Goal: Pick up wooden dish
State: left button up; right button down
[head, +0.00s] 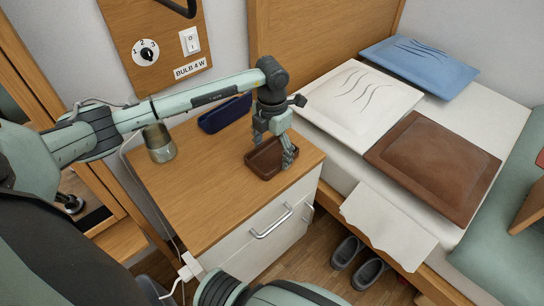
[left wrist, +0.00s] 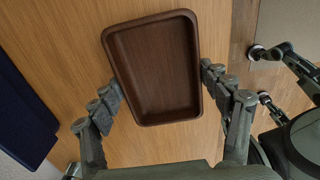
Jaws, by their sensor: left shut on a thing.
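The wooden dish (head: 266,161) is a dark brown rectangular tray with raised walls. It is at the right front of the nightstand top in the head view, and it is empty. My left gripper (head: 275,158) reaches down over it from above. In the left wrist view the dish (left wrist: 153,70) sits between the two fingers of my left gripper (left wrist: 160,85), which are shut on its long sides. I cannot tell whether the dish touches the nightstand top. My right gripper is not clearly in view.
The nightstand top (head: 200,190) also holds a metal cup (head: 159,143) and a dark blue case (head: 225,113). A white drawer front with a metal handle (head: 272,222) is below. The bed with several cushions is on the right. Slippers (head: 347,252) lie on the floor.

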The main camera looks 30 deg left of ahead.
pick_arm(q)
jog(key=shift+c, duration=0.8)
